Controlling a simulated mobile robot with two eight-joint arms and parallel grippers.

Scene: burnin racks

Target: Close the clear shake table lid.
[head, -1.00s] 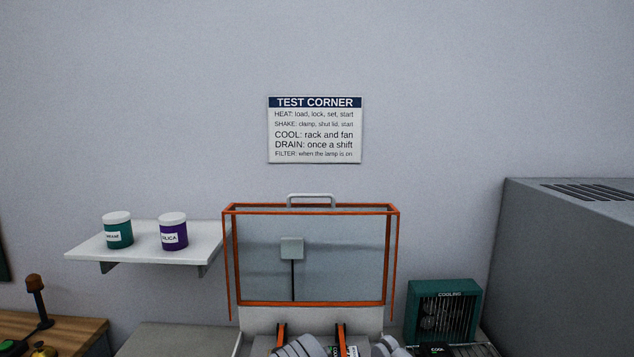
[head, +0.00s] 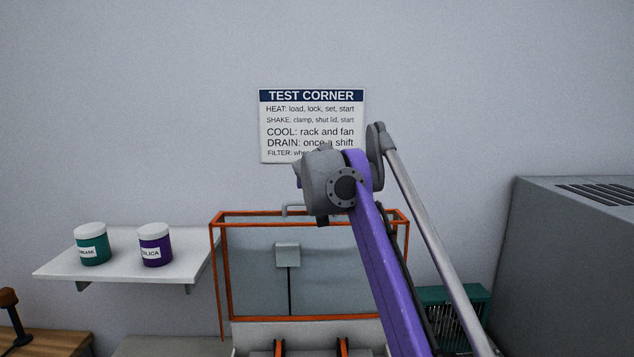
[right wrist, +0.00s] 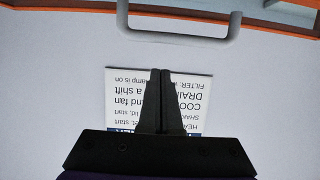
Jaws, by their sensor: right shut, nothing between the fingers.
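The clear shake table lid (head: 262,265) has an orange frame and stands open, upright, at the back of the shake table (head: 240,346). Its grey handle (head: 288,210) on the top edge is partly hidden by my right arm in the head view. In the right wrist view the handle (right wrist: 182,37) and the lid's orange edge (right wrist: 270,12) cross the top. My right gripper (right wrist: 160,73) is shut and empty, with its fingertips apart from the handle in that picture. In the head view its fingers are hidden by the arm. My left gripper is not in view.
A white shelf (head: 120,270) with a green jar (head: 92,244) and a purple jar (head: 155,245) is left of the lid. A grey cabinet (head: 575,270) and a green cooling fan (head: 470,308) are on the right. A sign (head: 310,95) hangs on the wall behind.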

